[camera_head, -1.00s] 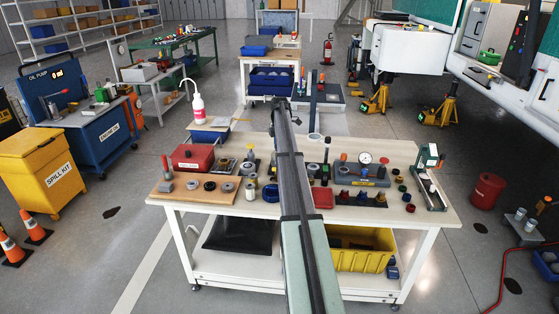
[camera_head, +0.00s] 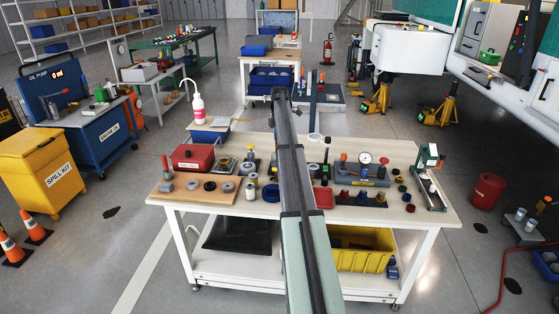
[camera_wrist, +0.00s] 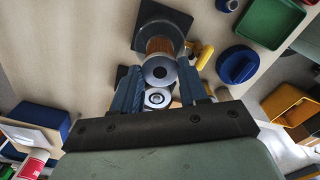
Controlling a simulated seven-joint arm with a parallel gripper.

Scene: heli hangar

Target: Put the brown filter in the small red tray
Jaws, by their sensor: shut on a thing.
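In the wrist view my gripper (camera_wrist: 158,82) has its two blue fingers closed around a brown pleated filter (camera_wrist: 160,46) with grey end caps. The near cap, with a dark centre hole, faces the camera. A black square plate (camera_wrist: 178,18) shows behind the filter; I cannot tell whether they touch. In the head view a small red tray (camera_head: 324,198) lies near the front middle of the workbench, just right of my arm. In the head view my arm hides the gripper and the filter. The red tray is not clearly visible in the wrist view.
The workbench (camera_head: 425,212) is crowded. A blue round dish (camera_head: 271,193) lies left of my arm, a red box (camera_head: 192,157) stands at the left, and a gauge block (camera_head: 361,176) stands at the right. A green tray (camera_wrist: 272,22) shows in the wrist view.

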